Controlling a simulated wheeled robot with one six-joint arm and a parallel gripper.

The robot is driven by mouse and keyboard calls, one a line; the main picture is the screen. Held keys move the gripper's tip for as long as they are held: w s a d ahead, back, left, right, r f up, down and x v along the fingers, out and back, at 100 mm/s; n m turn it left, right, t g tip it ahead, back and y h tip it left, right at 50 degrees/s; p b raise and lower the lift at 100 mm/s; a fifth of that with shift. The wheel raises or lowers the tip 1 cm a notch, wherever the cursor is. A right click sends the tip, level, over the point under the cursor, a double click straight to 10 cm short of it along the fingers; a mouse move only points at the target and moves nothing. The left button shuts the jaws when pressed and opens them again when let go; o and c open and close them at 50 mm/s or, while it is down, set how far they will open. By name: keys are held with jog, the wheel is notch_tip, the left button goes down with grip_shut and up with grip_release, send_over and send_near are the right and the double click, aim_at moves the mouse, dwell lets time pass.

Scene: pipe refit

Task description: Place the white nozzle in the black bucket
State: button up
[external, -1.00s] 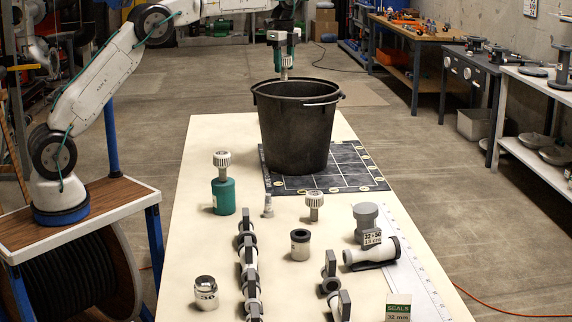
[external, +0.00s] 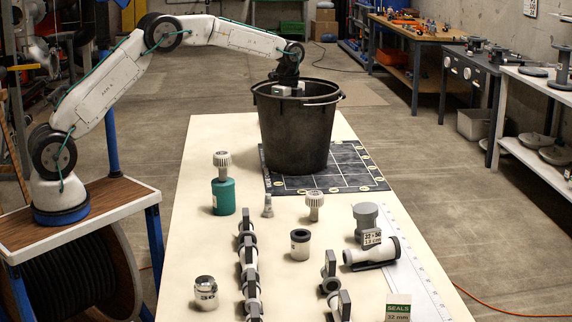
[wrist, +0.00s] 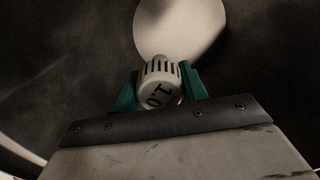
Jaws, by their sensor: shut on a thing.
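The black bucket (external: 295,132) stands upright on the dark gridded mat at the far end of the table. My gripper (external: 288,88) reaches down through its mouth, and its fingers are hidden behind the bucket's wall in the external view. In the wrist view my gripper (wrist: 160,88) has its teal fingers shut on the white nozzle (wrist: 160,78), which has a ribbed head and dark markings. The nozzle is inside the bucket, hidden in the external view. How far it is from the bucket's floor is hard to tell.
Other ribbed white nozzles stand nearby: one on a green cylinder (external: 223,197) and one on the table (external: 314,207). A small fitting (external: 268,206), a dark-topped cup (external: 300,244), a grey capped part (external: 366,215) and pipe assemblies occupy the table's front.

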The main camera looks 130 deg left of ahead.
notch_tip(320, 180, down, 11)
jog(key=shift+f, duration=0.1)
dwell(0.4)
jog(key=shift+f, duration=0.1)
jog(key=o, duration=1)
jog(key=shift+o, duration=0.2)
notch_tip(320, 180, up, 12)
jog(key=shift+r, duration=0.2)
